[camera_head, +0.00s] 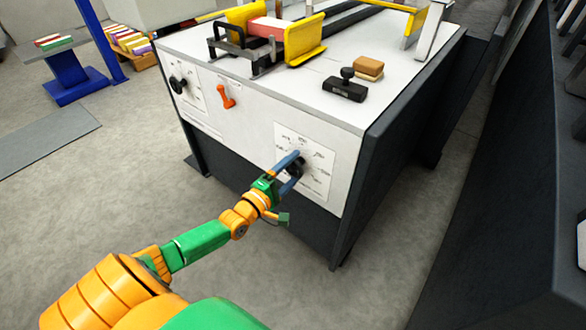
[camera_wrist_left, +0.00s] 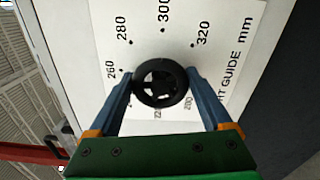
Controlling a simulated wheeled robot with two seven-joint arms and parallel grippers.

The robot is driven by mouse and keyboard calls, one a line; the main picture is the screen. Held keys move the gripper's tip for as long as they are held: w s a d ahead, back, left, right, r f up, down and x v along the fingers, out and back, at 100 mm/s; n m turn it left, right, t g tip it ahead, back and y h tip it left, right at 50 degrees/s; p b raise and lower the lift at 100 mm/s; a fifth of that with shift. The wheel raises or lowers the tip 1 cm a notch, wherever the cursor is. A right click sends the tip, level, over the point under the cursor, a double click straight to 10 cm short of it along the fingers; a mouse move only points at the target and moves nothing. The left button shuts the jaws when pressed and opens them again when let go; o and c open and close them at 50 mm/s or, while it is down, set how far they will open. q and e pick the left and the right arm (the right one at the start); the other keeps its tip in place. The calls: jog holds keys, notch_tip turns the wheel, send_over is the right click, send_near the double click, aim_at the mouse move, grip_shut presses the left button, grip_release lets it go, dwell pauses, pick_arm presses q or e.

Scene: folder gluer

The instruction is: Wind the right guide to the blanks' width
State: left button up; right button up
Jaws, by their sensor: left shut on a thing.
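The right guide's black handwheel (camera_wrist_left: 160,84) sits on a white dial plate (camera_head: 318,175) on the machine's front panel. In the left wrist view the plate (camera_wrist_left: 222,22) carries marks such as 260, 280, 300 and 320, "mm" and part of the words "GUIDE". My left gripper (camera_head: 290,170) is shut on the handwheel, with one blue finger on each side of its rim in the left wrist view (camera_wrist_left: 161,95). The wheel's pointer cannot be made out. The yellow guides (camera_head: 305,40) stand on the machine top beside a red and white stack of blanks (camera_head: 267,27). My right gripper is not in view.
A black stamp-like block (camera_head: 344,88) and a brown block (camera_head: 369,67) lie on the machine top. A blue stand (camera_head: 75,78) is at the far left. The floor in front is clear.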

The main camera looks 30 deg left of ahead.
pick_arm(q)
jog(key=o, duration=1.2)
jog(key=shift+c, duration=0.2)
jog(key=s+p, duration=0.1)
jog(key=s, duration=0.6)
jog(key=shift+a+p, duration=0.25)
jog(key=shift+p, duration=0.05)
